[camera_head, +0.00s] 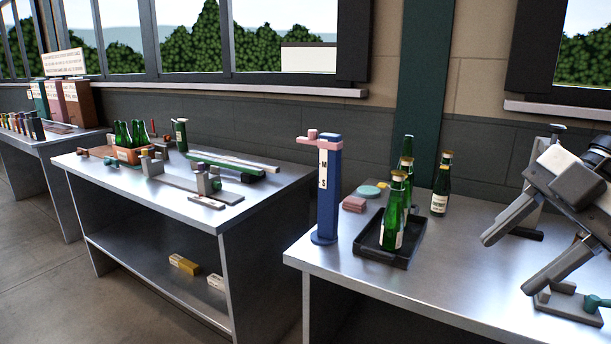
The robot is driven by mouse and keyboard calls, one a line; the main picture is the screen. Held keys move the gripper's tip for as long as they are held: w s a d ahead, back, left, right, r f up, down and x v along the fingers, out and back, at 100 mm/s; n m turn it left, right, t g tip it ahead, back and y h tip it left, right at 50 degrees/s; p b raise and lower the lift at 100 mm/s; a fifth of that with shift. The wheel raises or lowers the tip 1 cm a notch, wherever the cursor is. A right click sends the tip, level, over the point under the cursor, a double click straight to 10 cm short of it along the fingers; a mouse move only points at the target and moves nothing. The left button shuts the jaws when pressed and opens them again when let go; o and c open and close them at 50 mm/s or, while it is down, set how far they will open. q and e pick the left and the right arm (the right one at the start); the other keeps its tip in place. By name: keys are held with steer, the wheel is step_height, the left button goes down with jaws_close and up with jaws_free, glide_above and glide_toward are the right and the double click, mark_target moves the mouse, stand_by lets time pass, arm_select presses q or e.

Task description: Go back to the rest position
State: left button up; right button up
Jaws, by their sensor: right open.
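My right gripper (503,262) comes in from the right edge. Its two long grey fingers are spread apart and empty, above the right part of the near metal table (460,295). It is apart from the bottles. My left gripper is not in view. Green bottles (394,215) with gold tops stand in a black tray (380,252) on this table.
A grey base with a green knob (592,303) sits below my right gripper, and a grey stand (545,190) is behind it. Pink blocks (354,204) and a teal disc (371,191) lie behind the tray. A second table (240,218) holds a bottle crate (130,155) and fixtures. The near table's front middle is clear.

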steer(key=w+d+f+m+t+y, duration=0.1)
steer(key=w+d+f+m+t, duration=0.15)
steer(key=f+m+t, duration=0.65)
steer(key=w+d+f+m+t, duration=0.1)
steer(key=d+f+m+t, duration=0.3)
steer(key=f, duration=0.9)
steer(key=s+a+f+m+g+h, duration=0.1)
steer(key=s+a+f+m+h, duration=0.1)
steer(key=s+a+f, duration=0.4)
steer(key=s+a+f+m+g+h, duration=0.2)
steer(key=s+a+f+m+h, duration=0.1)
steer(key=a+f, duration=0.7)
steer(key=s+f+m, duration=0.1)
steer(key=s+f, duration=0.1)
steer(key=shift+s+g, duration=0.3)
steer(key=shift+s, duration=0.1)
